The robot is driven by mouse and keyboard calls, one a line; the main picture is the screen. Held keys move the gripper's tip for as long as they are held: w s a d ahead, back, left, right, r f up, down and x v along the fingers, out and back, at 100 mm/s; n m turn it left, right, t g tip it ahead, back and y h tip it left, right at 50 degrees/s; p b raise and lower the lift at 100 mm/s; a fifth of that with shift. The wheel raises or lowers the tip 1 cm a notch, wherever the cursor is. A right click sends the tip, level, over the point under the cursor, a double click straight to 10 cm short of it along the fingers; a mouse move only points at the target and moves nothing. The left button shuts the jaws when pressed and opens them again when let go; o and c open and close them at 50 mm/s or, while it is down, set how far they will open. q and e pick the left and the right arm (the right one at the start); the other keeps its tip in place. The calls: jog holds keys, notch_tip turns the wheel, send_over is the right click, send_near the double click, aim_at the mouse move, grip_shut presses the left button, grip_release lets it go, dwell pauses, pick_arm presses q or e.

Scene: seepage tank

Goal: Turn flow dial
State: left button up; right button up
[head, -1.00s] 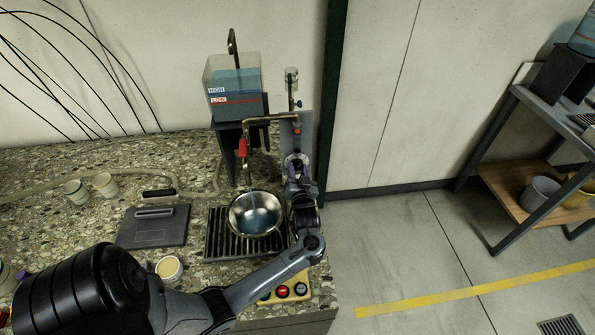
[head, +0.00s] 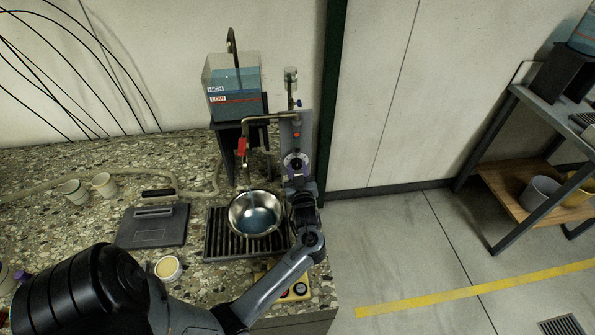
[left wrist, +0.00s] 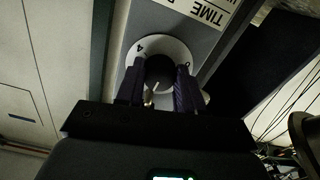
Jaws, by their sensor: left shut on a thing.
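The dial (head: 295,162) is a round white-faced control on a grey upright panel right of the metal bowl. In the left wrist view its pale face shows a 4 and a 0 around a dark round knob (left wrist: 160,70) with a light pointer mark. My left gripper (head: 297,175) reaches it from below in the head view. In the left wrist view, the dark purple fingers of the left gripper (left wrist: 158,86) are shut on the knob, one on each side. The fingers hide part of the dial's scale. My right gripper is not in view.
A metal bowl (head: 256,213) holding bluish water sits on a slotted drain (head: 215,240). A clear tank (head: 233,90) with HIGH and LOW marks stands behind. A red-handled valve (head: 242,147) hangs above the bowl. A button box (head: 300,289) lies partly behind my arm.

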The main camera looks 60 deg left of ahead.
pick_arm(q)
jog(key=shift+n, duration=0.8)
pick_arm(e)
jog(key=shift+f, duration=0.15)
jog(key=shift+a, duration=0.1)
pick_arm(q)
jog(key=o, duration=1)
jog(key=shift+o, duration=0.2)
